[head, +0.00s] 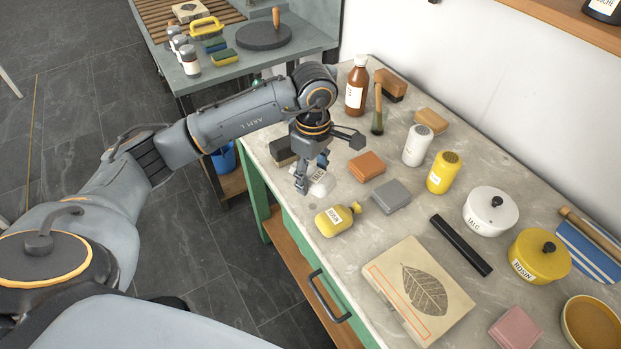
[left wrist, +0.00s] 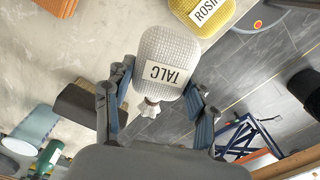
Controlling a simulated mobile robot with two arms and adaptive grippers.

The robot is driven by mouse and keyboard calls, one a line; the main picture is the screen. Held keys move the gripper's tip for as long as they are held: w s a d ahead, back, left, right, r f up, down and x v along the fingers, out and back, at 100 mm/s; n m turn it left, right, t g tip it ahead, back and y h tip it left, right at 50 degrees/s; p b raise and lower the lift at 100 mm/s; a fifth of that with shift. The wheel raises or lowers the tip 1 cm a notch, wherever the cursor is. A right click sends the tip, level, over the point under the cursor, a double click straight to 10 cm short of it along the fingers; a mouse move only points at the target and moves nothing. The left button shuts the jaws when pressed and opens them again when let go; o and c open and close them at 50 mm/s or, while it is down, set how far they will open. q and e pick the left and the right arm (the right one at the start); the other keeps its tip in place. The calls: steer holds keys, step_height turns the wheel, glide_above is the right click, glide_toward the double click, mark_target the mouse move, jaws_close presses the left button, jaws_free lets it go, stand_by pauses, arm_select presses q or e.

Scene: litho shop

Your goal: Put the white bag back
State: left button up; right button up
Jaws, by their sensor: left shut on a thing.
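The white bag with a TALC label (head: 321,184) is at the left edge of the worktop in the head view, partly hidden by my left gripper (head: 312,175). In the left wrist view the white bag (left wrist: 172,58) shows its label and tied neck between the two fingers of my left gripper (left wrist: 163,88). The left gripper is shut on it. I cannot tell whether the bag touches the worktop. My right gripper is not in view.
A yellow ROSIN bag (head: 338,219) lies close by. An orange block (head: 367,166), grey block (head: 390,196), dark block (head: 283,151), white shaker (head: 417,146) and brown bottle (head: 356,86) stand around. A white TALC pot (head: 490,211) is further right.

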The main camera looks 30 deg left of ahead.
mark_target(310, 175)
arm_select(q)
steer(key=w+f, duration=0.1)
steer(key=a+f, duration=0.1)
steer(key=shift+w+a+f, duration=0.2)
steer(key=shift+w+f, duration=0.1)
steer(key=shift+w, duration=0.1)
step_height(310, 175, down, 2)
steer(key=shift+f+p, duration=0.15)
steer(key=shift+p, duration=0.8)
steer(key=shift+f, duration=0.3)
steer(key=shift+f, duration=0.15)
steer(key=shift+f+b, duration=0.15)
steer(key=shift+b, duration=0.2)
steer(key=o, duration=1.1)
steer(key=shift+r, duration=0.2)
